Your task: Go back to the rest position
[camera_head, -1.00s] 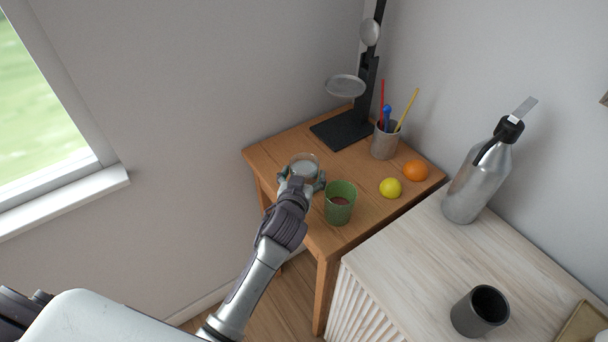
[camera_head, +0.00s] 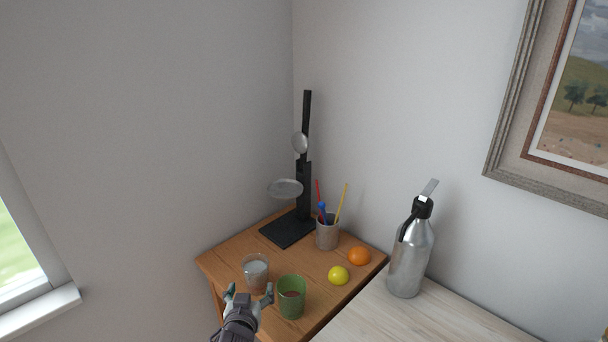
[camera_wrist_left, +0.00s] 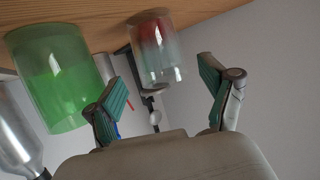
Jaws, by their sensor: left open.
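My left gripper (camera_head: 250,293) is open and empty at the front edge of the small wooden table (camera_head: 230,262). A clear glass (camera_head: 256,274) with pale contents stands upright on the table just beyond its fingertips. A green cup (camera_head: 291,297) with dark contents stands to the right of the gripper. In the left wrist view the open fingers (camera_wrist_left: 170,92) show with a gap between them. The clear glass (camera_wrist_left: 158,55) is beyond the fingers there, and the green cup (camera_wrist_left: 58,75) is at the left. My right gripper is not in view.
A black stand (camera_head: 304,190) with round metal pans rises at the table's back. A pen cup (camera_head: 327,236), a yellow ball-like fruit (camera_head: 338,275) and an orange (camera_head: 359,256) are on the table. A metal bottle (camera_head: 409,262) stands on the pale cabinet (camera_head: 372,316) at right.

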